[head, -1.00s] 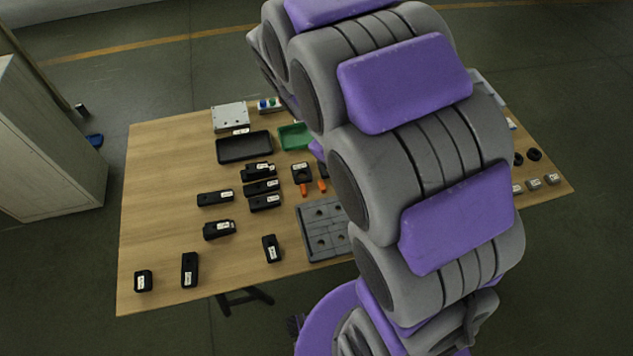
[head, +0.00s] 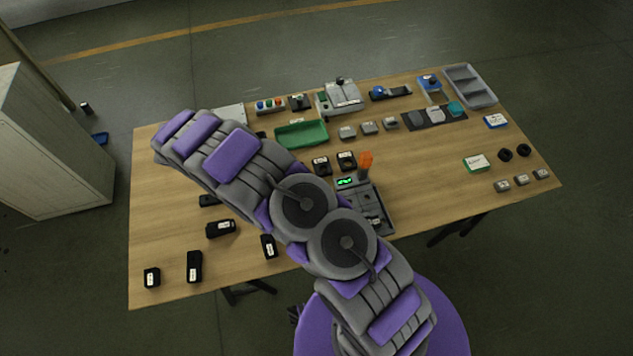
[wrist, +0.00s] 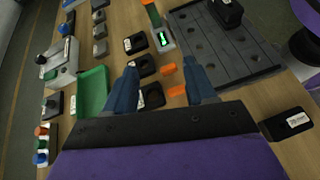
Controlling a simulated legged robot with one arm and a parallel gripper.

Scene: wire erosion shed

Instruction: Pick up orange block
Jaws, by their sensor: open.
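In the wrist view two small orange blocks lie on the wooden table. One orange block (wrist: 168,69) is in the gap between my fingertips as pictured; the other orange block (wrist: 177,90) is nearer the palm, beside the right finger. My gripper (wrist: 159,65) is open, with blue-grey fingers spread and nothing held. I cannot tell how high it is above the blocks. In the head view my arm hides both blocks and the gripper.
Black labelled parts (wrist: 145,65) lie beside the blocks. A grey holed plate (wrist: 225,50) and a green-display device (wrist: 163,38) with an orange top are close by. A green tray (head: 302,134) stands behind. The table (head: 430,160) has bare room at right.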

